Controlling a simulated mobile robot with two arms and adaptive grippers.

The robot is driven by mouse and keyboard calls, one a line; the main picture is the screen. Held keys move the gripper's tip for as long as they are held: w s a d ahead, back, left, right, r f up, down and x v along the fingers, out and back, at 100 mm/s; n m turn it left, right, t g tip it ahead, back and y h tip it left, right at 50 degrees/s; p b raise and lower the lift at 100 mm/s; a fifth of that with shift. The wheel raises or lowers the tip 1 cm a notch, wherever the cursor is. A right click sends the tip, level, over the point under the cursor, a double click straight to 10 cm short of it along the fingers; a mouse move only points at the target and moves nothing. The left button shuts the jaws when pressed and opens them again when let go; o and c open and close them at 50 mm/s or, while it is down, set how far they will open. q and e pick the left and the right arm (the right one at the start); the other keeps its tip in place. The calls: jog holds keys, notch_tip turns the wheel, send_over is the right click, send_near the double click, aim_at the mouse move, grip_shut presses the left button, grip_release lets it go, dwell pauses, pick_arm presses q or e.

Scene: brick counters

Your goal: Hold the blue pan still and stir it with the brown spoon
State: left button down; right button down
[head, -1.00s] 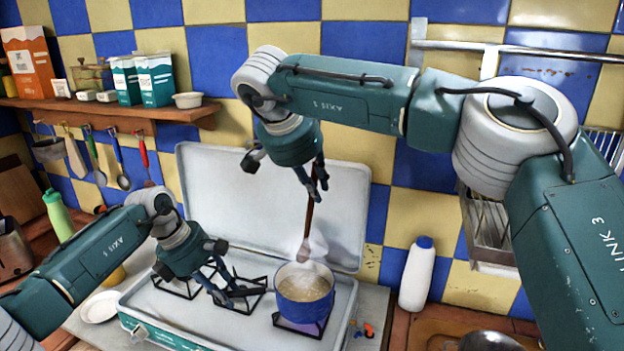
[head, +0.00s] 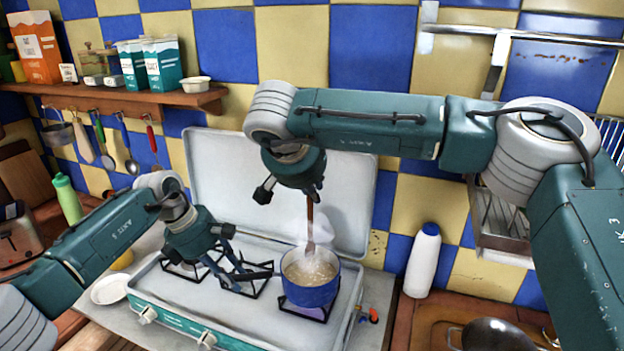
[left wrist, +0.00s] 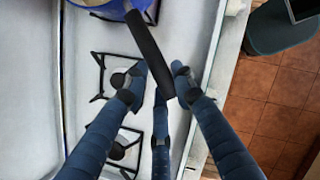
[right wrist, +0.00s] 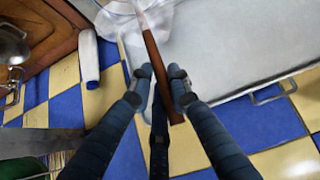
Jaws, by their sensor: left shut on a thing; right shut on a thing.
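The blue pan (head: 312,293) stands upright on the right burner of the stove and holds pale, steaming food. My left gripper (head: 252,274) is left of it, shut on its black handle. The left wrist view shows the handle (left wrist: 148,48) between the fingers, with the blue pan rim at the top edge. My right gripper (head: 312,190) is above and behind the pan, shut on the brown spoon (head: 310,215). The spoon points down, its pale lower end at the pan's back inner side. Steam blurs whether it touches the food. The spoon (right wrist: 157,62) also shows in the right wrist view.
The white stove (head: 195,300) has its lid (head: 210,165) raised behind the pan. A white bottle (head: 422,262) stands to the right. A white plate (head: 110,288) and a green bottle (head: 67,200) are at the left. A shelf (head: 165,102) and a metal rail (head: 520,35) are on the wall.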

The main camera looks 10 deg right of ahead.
aim_at(312, 220)
jog(key=shift+f, duration=4.3)
jog(key=shift+w+d, duration=0.1)
